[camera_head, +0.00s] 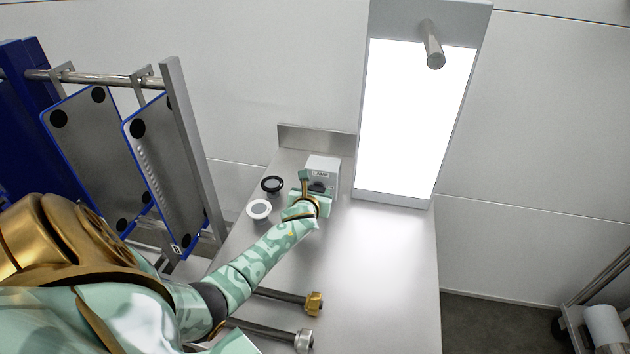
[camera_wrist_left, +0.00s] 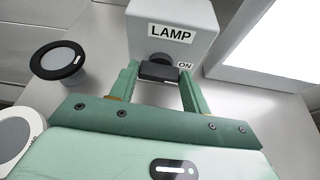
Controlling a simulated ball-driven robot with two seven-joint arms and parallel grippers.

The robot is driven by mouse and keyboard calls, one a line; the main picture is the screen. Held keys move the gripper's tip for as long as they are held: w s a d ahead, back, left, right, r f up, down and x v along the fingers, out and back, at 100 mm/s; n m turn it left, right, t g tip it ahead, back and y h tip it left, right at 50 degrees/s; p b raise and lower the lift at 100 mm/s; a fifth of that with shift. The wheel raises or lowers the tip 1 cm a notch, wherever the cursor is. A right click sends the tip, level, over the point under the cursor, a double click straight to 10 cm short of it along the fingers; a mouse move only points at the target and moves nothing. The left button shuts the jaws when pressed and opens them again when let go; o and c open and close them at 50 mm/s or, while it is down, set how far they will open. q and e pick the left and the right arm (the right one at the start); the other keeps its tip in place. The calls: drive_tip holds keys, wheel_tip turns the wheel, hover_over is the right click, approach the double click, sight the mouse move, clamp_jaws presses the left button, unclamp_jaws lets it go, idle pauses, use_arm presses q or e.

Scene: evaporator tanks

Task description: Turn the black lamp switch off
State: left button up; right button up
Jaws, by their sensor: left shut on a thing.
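The lamp box (camera_head: 322,168) is a light grey block on the metal bench, labelled LAMP. It also shows in the left wrist view (camera_wrist_left: 184,22), with an ON mark at the right of its black switch (camera_wrist_left: 160,70). My left gripper (camera_wrist_left: 158,75) is shut on the black switch, one green finger on each side of it. In the head view my left gripper (camera_head: 312,190) is at the front of the box and hides most of the switch. The lamp panel (camera_head: 415,120) glows bright white. My right gripper is not in view.
A black-rimmed round part (camera_head: 272,184) and a white-rimmed round part (camera_head: 259,209) lie left of the gripper. Two rods with a brass end (camera_head: 314,303) and a steel end (camera_head: 304,340) lie nearer. Plates hang on a rack (camera_head: 185,150) at left. The bench's right side (camera_head: 390,270) is clear.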

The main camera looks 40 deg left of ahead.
use_arm(q)
drive_tip(key=m, duration=0.1)
drive_tip(key=m+y+p, duration=0.1)
drive_tip(key=shift+w+d+m+g, duration=0.2)
drive_tip(key=shift+m+g, duration=0.1)
drive_tip(key=shift+g, duration=0.1)
drive_tip(key=shift+d+m+y+p, duration=0.15)
drive_tip(key=shift+m+y+p, duration=0.3)
drive_tip(key=shift+m+y, duration=0.5)
drive_tip(key=shift+f+m+y, duration=0.2)
drive_tip(key=shift+m+y, duration=0.25)
drive_tip(key=shift+m, duration=0.2)
drive_tip(key=shift+w+d+f+m+y, duration=0.15)
drive_tip(key=shift+m+y, duration=0.15)
drive_tip(key=shift+m, duration=0.2)
drive_tip(key=shift+d+f+m+y, duration=0.1)
drive_tip(key=shift+m+y, duration=0.2)
drive_tip(key=shift+m, duration=0.2)
drive_tip(key=m, duration=0.1)
drive_tip(key=m+y+b, duration=0.1)
drive_tip(key=m, duration=0.1)
drive_tip(key=shift+f+b, duration=0.25)
drive_tip(key=shift+b, duration=0.05)
drive_tip(key=shift+m+y, duration=0.3)
drive_tip(key=shift+m, duration=0.2)
drive_tip(key=o, duration=1)
